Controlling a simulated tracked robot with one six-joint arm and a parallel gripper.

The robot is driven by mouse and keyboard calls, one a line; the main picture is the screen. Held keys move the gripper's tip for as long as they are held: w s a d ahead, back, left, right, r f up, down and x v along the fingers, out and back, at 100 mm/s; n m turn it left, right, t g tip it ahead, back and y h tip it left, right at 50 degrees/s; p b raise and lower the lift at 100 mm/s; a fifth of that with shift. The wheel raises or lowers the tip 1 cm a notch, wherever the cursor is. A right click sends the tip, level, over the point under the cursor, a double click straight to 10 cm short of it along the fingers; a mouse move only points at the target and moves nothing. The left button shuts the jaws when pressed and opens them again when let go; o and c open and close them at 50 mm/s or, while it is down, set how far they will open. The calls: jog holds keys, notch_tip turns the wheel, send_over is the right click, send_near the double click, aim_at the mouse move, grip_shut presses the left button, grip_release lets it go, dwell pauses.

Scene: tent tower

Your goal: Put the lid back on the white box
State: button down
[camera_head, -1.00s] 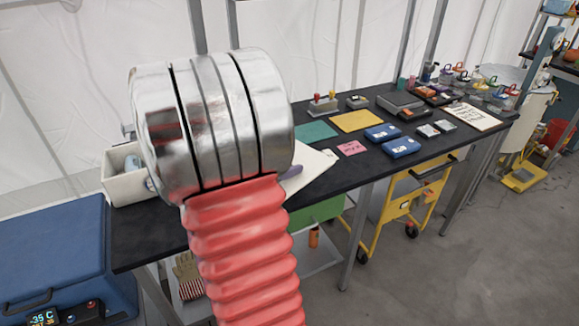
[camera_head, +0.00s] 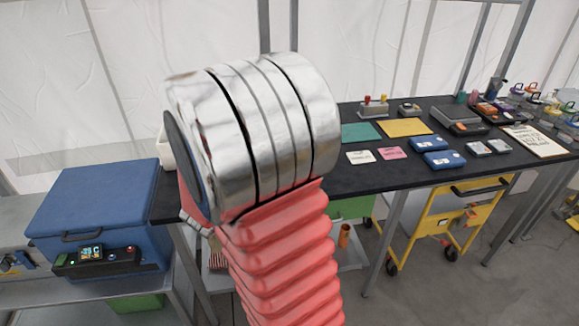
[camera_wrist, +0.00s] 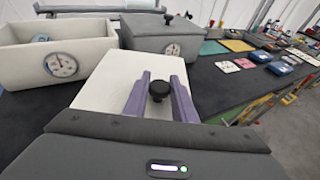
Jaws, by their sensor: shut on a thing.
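The white box (camera_wrist: 62,58) stands open at the left of the wrist view, with a round dial on its front and a small item inside. Only a sliver of the white box (camera_head: 166,146) shows behind my arm in the head view. My gripper (camera_wrist: 160,84), with purple fingers, is shut on the black knob of the white lid (camera_wrist: 110,88). The lid is to the right of the open box and nearer the camera, apart from its opening in the picture. Its height over the table cannot be told. The gripper and lid are hidden behind my arm in the head view.
A grey box (camera_wrist: 160,42) with a dial and its own knobbed lid stands right of the white box. A blue cooler (camera_head: 95,210) is left of the black table (camera_head: 345,183). Coloured sheets, cards and blue cases lie along the table's right part.

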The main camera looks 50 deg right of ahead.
jog(key=w+a+f+n+t+y, duration=0.1)
jog(key=w+a+n+t+y, duration=0.2)
jog(key=a, duration=0.8)
jog(key=w+a+f+n+t+y, duration=0.1)
jog(key=w+a+n+t+y, duration=0.2)
jog(key=a, duration=0.8)
jog(key=w+a+f+n+t+y, duration=0.2)
jog(key=w+a+n+y, duration=0.1)
jog(key=a, duration=0.8)
jog(key=shift+w+a+n+t, duration=0.4)
jog(key=shift+w+n, duration=0.3)
jog(key=shift+w, duration=0.4)
